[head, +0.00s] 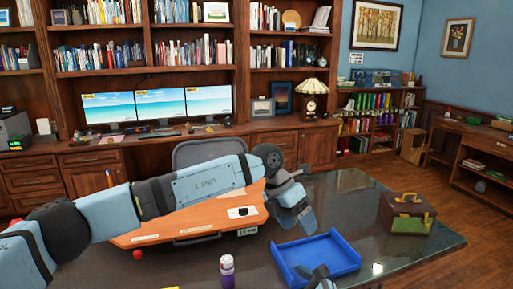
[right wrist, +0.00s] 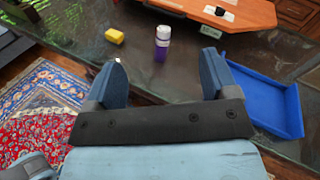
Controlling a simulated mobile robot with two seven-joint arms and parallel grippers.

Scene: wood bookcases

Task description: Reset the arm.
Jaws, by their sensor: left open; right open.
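My left arm reaches across the head view from the left, over an orange case (head: 150,236) on the dark glossy table. My left gripper (head: 297,208) is open, with nothing seen between its fingers, just right of the case and above the table. My right gripper (head: 320,279) shows only in part at the bottom edge of the head view, in front of the blue tray. In the right wrist view my right gripper (right wrist: 163,78) is open and empty, its two fingers wide apart over the table's edge area.
A blue tray (head: 343,266) and a brown box with yellow trim (head: 406,214) stand on the table (head: 360,195). A purple bottle with a white cap (head: 227,274) stands near the front; a yellow block (right wrist: 114,37) lies beside it. A grey chair (head: 208,150) stands behind.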

